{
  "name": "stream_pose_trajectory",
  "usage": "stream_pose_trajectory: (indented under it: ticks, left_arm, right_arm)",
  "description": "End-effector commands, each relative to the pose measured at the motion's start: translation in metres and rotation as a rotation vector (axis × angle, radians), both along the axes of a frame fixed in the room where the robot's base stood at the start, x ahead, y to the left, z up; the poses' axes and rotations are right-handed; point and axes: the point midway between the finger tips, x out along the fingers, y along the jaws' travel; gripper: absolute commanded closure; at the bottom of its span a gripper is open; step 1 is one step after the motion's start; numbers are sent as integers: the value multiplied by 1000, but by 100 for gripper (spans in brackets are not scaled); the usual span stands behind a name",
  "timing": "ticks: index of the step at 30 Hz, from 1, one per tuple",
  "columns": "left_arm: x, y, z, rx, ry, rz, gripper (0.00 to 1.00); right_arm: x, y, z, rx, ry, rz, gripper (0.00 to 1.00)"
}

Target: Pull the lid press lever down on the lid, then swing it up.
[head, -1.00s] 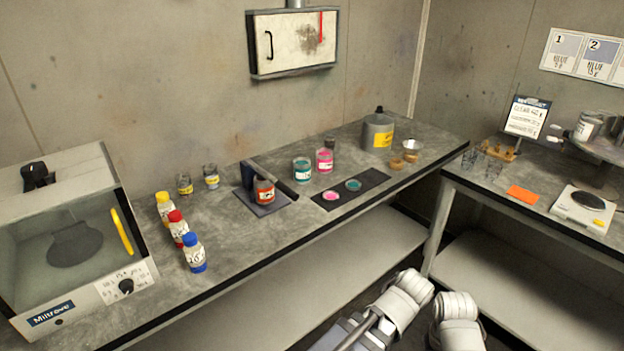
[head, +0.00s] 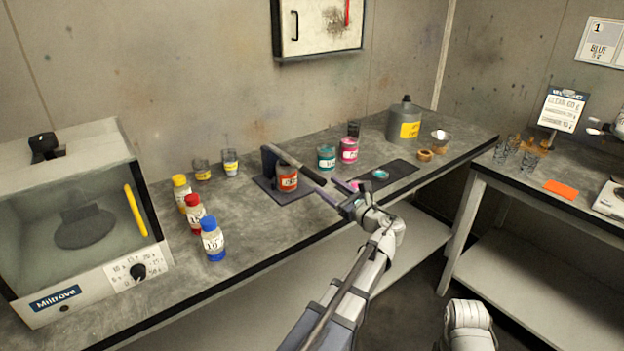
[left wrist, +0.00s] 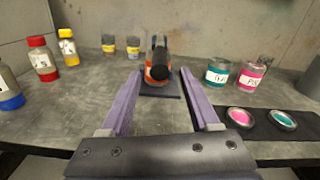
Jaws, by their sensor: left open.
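The lid press (head: 268,165) stands on a dark base plate on the bench. Its dark lever (head: 300,166) reaches out from the post, over the orange-labelled can (head: 288,183), toward my left gripper. In the left wrist view the lever's round end (left wrist: 162,77) shows between the fingers, farther off, in front of the can (left wrist: 150,76). The can's lid is hidden or too small to tell. My left gripper (head: 337,190) is open and empty, just off the lever's free end. My right gripper is out of view.
Teal (head: 326,158) and pink (head: 348,150) cans stand right of the press, behind a dark mat (head: 400,171) with round lids. Several capped bottles (head: 212,239) and a glass-fronted machine (head: 80,220) stand left. The bench front between is clear.

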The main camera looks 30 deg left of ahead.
Motion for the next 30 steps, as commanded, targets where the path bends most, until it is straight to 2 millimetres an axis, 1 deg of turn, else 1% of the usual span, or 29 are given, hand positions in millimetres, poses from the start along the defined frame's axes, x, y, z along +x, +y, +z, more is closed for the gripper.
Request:
stream_pose_trajectory:
  ticks: [4, 9, 15, 21, 29, 30]
  left_arm:
    - [6, 12, 0, -2, -1, 2, 38]
    - [16, 37, 0, -4, -2, 4, 38]
    - [26, 61, 0, -4, -3, 3, 38]
    - [29, 71, -1, -5, -2, 1, 38]
    - [29, 71, -1, -4, -2, 0, 38]
    - [29, 71, -1, -4, -2, 0, 41]
  right_arm:
    - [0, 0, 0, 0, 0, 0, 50]
    - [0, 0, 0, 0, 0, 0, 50]
    - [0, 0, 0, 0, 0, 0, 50]
    - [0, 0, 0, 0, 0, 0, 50]
    - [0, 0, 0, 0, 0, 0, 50]
    - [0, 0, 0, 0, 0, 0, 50]
